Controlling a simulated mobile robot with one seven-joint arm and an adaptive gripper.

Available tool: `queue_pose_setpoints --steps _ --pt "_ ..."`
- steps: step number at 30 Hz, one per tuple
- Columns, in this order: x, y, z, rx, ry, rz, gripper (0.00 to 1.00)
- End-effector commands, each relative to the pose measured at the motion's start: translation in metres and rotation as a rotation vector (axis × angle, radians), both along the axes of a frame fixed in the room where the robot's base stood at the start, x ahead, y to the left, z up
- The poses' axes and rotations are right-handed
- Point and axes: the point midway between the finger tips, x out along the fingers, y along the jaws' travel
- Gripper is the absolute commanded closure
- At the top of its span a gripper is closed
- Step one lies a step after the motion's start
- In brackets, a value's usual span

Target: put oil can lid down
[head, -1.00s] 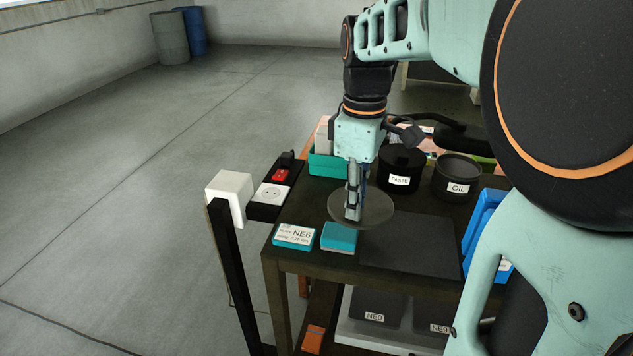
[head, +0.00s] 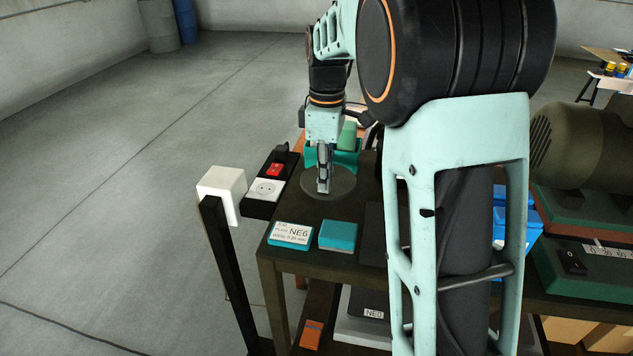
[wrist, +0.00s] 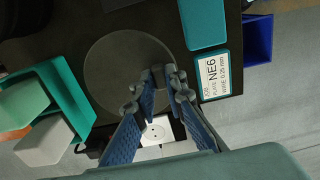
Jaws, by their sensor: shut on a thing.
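The oil can is out of sight; my arm covers that side of the table.
A power strip with a red switch (head: 269,181) lies left of the lid. A teal bin (head: 347,160) stands just behind it. The NE6 box (head: 291,236) and a teal block (head: 338,236) lie in front. A white-topped post (head: 222,190) stands left of the table.

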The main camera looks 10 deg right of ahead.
Motion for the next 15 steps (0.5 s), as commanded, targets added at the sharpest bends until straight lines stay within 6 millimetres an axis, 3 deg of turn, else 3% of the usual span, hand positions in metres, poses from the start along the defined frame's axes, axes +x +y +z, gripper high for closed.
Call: queue_pose_setpoints --steps 11,15 --pt "0.022 0.005 -0.027 -0.001 0.0 0.001 1.0" --pt "0.021 0.005 -0.05 -0.001 0.001 0.001 1.0"
